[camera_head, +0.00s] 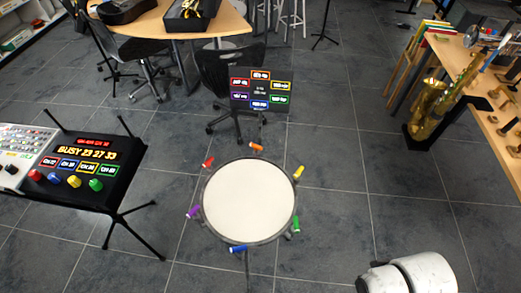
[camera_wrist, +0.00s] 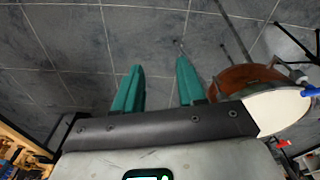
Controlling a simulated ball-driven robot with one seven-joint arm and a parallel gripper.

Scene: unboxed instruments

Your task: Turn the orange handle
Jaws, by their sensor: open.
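The orange handle (camera_head: 256,147) is a small peg at the far rim of a round drum (camera_head: 249,200) with a pale head, in the head view. Other handles stand around the rim: red (camera_head: 208,161), yellow (camera_head: 298,172), green (camera_head: 296,224), blue (camera_head: 238,249) and purple (camera_head: 192,211). My gripper (camera_wrist: 160,66) shows two green fingers apart with only floor between them. In the wrist view part of the drum (camera_wrist: 275,112) lies at the right, with the blue handle (camera_wrist: 309,91) at the edge. I cannot make out the orange handle there. My gripper is out of the head view.
A black panel (camera_head: 260,91) with coloured labels stands behind the drum. A mixer console (camera_head: 28,150) and a lit black control box (camera_head: 80,165) stand left. A saxophone (camera_head: 436,105) stands by a wooden bench (camera_head: 480,80) at right. Tiled floor around the drum is mostly clear.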

